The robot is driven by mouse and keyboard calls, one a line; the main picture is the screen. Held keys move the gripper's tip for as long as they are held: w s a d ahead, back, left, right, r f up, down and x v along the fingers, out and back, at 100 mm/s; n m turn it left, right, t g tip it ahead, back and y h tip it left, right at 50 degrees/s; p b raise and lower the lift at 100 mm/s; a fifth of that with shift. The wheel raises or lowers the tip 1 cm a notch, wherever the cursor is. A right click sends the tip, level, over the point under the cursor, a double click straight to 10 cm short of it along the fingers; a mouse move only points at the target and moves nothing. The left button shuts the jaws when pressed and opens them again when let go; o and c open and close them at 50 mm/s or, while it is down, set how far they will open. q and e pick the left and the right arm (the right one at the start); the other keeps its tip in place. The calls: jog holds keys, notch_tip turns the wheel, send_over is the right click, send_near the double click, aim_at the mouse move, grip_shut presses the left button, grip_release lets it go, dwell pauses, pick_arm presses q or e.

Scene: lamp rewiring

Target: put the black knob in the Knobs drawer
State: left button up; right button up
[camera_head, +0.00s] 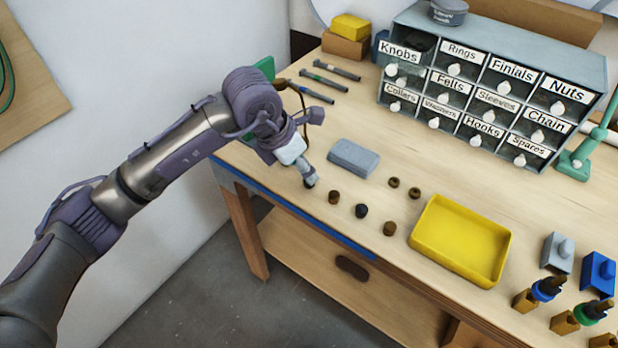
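The black knob (361,211) stands on the workbench, in a loose group with brown knobs, one to its left (334,197) and one to its right (390,228). The Knobs drawer (399,52) is at the top left of the drawer cabinet (545,57). It appears pulled out, with a dark opening behind its label. My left gripper (309,182) points down over the bench near its front edge, left of the knobs and apart from the black knob. Its fingertips are small and dark, so whether they are open or shut is unclear. My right gripper is out of view.
A yellow tray (447,265) lies right of the knobs, and a grey-blue block (353,157) behind them. Screwdriver-like tools (317,90) lie at back left. A green lamp base (574,164) stands right of the cabinet.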

pick_arm(q)
jog(key=shift+d+f, duration=0.15)
jog(key=shift+f, duration=0.15)
jog(key=p+x, duration=0.2)
jog(key=x, duration=0.1)
jog(key=shift+w+f, duration=0.1)
jog(key=shift+f, duration=0.25)
jog(key=shift+w+d+f, duration=0.1)
jog(key=shift+f, duration=0.3)
jog(key=c, duration=1)
